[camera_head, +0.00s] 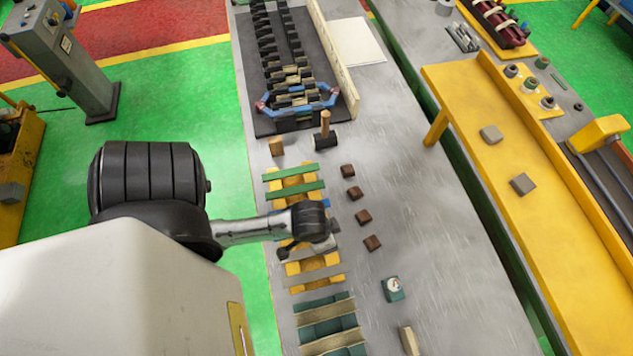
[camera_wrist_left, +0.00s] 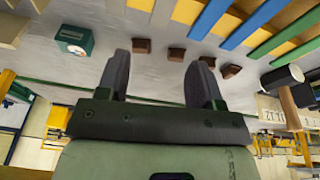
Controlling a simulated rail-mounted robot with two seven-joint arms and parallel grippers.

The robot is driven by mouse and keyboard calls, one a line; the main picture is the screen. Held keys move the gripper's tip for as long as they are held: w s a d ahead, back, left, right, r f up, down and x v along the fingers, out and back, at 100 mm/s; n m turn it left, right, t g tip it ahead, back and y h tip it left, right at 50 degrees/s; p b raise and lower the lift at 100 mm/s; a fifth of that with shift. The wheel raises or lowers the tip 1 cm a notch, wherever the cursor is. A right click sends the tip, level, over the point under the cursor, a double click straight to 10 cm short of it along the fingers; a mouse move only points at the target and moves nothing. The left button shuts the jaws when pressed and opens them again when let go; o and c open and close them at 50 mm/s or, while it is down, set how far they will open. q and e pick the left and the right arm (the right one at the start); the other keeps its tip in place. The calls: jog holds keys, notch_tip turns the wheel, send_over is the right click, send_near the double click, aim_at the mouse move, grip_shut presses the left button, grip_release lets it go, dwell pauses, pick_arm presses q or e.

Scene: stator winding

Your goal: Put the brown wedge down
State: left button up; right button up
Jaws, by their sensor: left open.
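Several small brown wedges lie in a loose row on the grey bench, right of the slatted rack; the nearest one (camera_head: 372,242) and the farthest one (camera_head: 347,170) show in the head view. The wedges also show in the left wrist view, with one (camera_wrist_left: 141,45) beyond the finger gap and another (camera_wrist_left: 230,70) to the right. My left gripper (camera_wrist_left: 158,75) is open, with nothing between its fingers. In the head view my left wrist hangs over the rack, left of the wedges, and the fingers are mostly hidden. My right gripper is not in view.
The rack (camera_head: 313,185) has green, blue and yellow slats. A small green box with a dial (camera_head: 393,289) stands nearer on the bench (camera_head: 440,250). A hammer (camera_head: 325,133) stands by the dark fixture (camera_head: 295,90). The bench right of the wedges is clear.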

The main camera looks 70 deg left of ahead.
pick_arm(q)
jog(key=s+d+r+m, duration=0.2)
jog(key=s+r, duration=0.1)
jog(key=shift+r+m+t, duration=0.25)
jog(key=shift+m+t, duration=0.05)
jog(key=shift+t, duration=0.1)
